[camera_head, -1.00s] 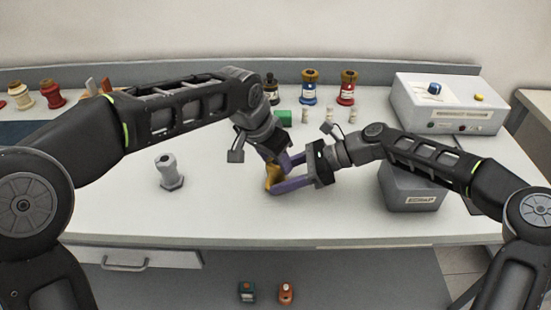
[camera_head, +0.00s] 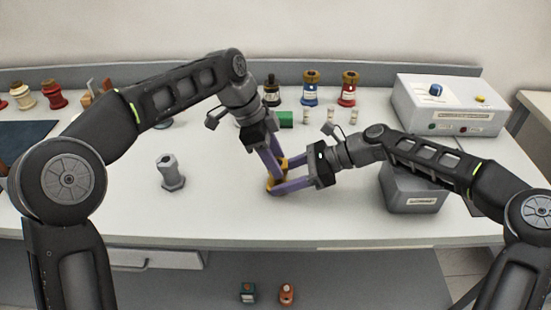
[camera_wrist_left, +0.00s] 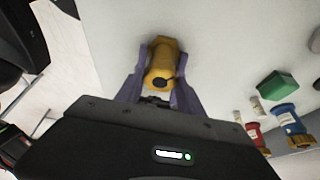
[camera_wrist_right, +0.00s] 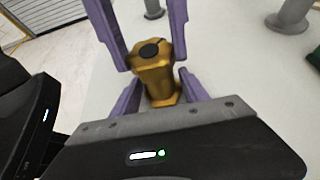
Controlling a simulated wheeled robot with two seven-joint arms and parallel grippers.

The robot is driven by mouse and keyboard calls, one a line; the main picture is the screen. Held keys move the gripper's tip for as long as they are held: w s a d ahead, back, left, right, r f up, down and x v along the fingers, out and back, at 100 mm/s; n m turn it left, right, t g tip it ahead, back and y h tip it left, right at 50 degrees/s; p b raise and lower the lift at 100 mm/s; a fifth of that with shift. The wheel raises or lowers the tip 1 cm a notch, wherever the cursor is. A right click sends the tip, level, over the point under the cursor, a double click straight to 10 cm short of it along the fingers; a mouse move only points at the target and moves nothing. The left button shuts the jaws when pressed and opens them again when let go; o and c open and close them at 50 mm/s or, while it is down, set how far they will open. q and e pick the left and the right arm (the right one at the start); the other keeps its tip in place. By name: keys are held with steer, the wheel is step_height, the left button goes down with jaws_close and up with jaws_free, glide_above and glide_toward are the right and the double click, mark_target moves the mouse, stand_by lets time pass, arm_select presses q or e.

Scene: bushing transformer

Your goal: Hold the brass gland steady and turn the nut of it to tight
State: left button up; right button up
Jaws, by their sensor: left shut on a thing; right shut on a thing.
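The brass gland (camera_head: 272,183) stands upright on the white table near its front edge. In the right wrist view the gland (camera_wrist_right: 158,88) shows a dark hole in its top, a nut section and a wider foot. My left gripper (camera_head: 277,172) comes from above, its purple fingers on either side of the upper part, shut on it. The gland shows between those fingers in the left wrist view (camera_wrist_left: 163,62). My right gripper (camera_head: 274,190) comes in low from the right and is shut on the lower part. The fingers hide much of the gland in the head view.
A grey metal fitting (camera_head: 170,172) stands to the left. A grey labelled box (camera_head: 413,190) is to the right, with a white control box (camera_head: 450,104) behind. A green block (camera_head: 286,118) and several bottles stand at the back.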

arm_select(q)
steer(key=shift+w+a+m+g, duration=0.15)
steer(key=shift+m+g, duration=0.35)
steer(key=shift+m, duration=0.8)
steer(key=o, duration=1.4)
